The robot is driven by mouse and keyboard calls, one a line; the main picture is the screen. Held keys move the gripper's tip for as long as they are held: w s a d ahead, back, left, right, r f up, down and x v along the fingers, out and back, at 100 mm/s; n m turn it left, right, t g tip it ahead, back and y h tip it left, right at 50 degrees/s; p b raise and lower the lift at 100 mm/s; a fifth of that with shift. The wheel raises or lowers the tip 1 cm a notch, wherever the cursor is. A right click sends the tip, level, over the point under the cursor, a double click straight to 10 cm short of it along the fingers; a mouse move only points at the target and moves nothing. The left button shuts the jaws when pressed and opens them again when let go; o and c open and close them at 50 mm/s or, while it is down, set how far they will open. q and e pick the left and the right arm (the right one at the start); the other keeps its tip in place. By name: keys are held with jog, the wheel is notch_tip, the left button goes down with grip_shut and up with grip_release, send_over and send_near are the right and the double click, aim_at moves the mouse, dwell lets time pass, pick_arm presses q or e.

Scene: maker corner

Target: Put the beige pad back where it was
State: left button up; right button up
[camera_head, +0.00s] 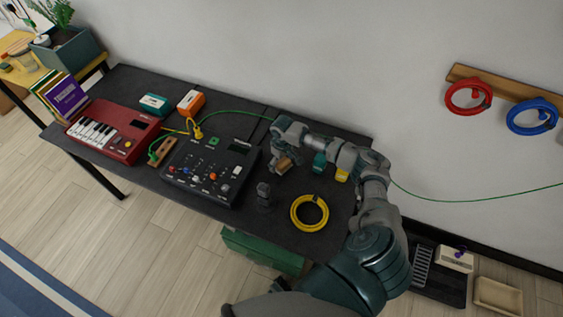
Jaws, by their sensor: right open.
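My right gripper (284,152) reaches over the right part of the dark table, its jaws open. A small tan block (284,163) shows right at its fingertips; I cannot tell whether they touch it. I cannot tell which of these beige or tan things is the beige pad.
The dark table (225,222) holds a black mixer (208,172), a red keyboard (112,131), a yellow cable coil (309,213) and a small dark upright object (264,195). A green cable (240,113) crosses the back. Red (468,97) and blue (531,116) coils hang on the wall.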

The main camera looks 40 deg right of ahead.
aim_at(283, 161)
jog(key=shift+d+r, duration=0.2)
jog(key=r, duration=0.4)
jog(key=shift+d+r+p, duration=0.15)
jog(key=shift+d+p, duration=0.2)
jog(key=shift+p, duration=0.05)
pick_arm(q)
jog(key=s, duration=0.1)
jog(key=s+f, duration=0.1)
jog(key=s, duration=0.1)
jog(key=shift+s+a+f+p, duration=0.25)
jog(key=shift+s+p, duration=0.05)
jog(key=shift+s, duration=0.1)
pick_arm(e)
notch_tip(283, 161, up, 7)
jog(key=shift+a+r, duration=0.15)
jog(key=shift+a, duration=0.2)
pick_arm(q)
jog(key=shift+d+r, duration=0.1)
jog(key=shift+d, duration=0.15)
pick_arm(e)
jog(key=shift+d, duration=0.3)
pick_arm(q)
jog(key=shift+a, duration=0.1)
pick_arm(e)
jog(key=shift+a, duration=0.2)
